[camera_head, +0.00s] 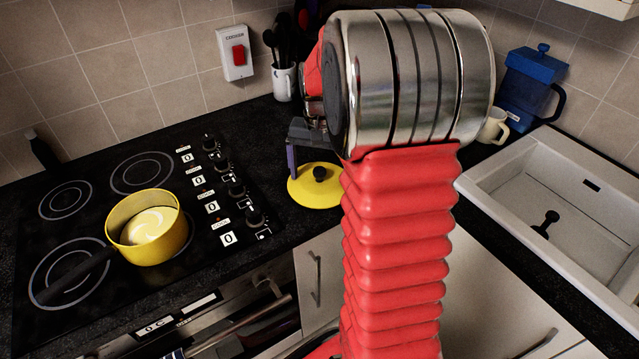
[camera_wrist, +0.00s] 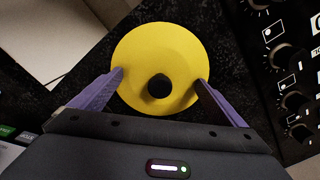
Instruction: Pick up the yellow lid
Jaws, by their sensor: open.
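The yellow lid (camera_head: 316,192) is a round disc with a black knob, lying on the dark worktop between the hob and my arm. In the wrist view the lid (camera_wrist: 158,50) fills the upper middle, with its black knob (camera_wrist: 158,86) between my fingers. My gripper (camera_wrist: 160,76) is open, with its purple fingertips over or beside the left and right parts of the lid. I cannot tell whether they touch it. In the head view my gripper (camera_head: 303,158) is behind the lid, partly hidden by my red arm.
A black hob (camera_head: 120,205) with a yellow pan (camera_head: 150,228) and control knobs lies to the left. A white mug of utensils (camera_head: 284,82) stands at the back. A blue jug (camera_head: 530,85), a cream mug (camera_head: 494,127) and a white sink (camera_head: 545,195) are to the right.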

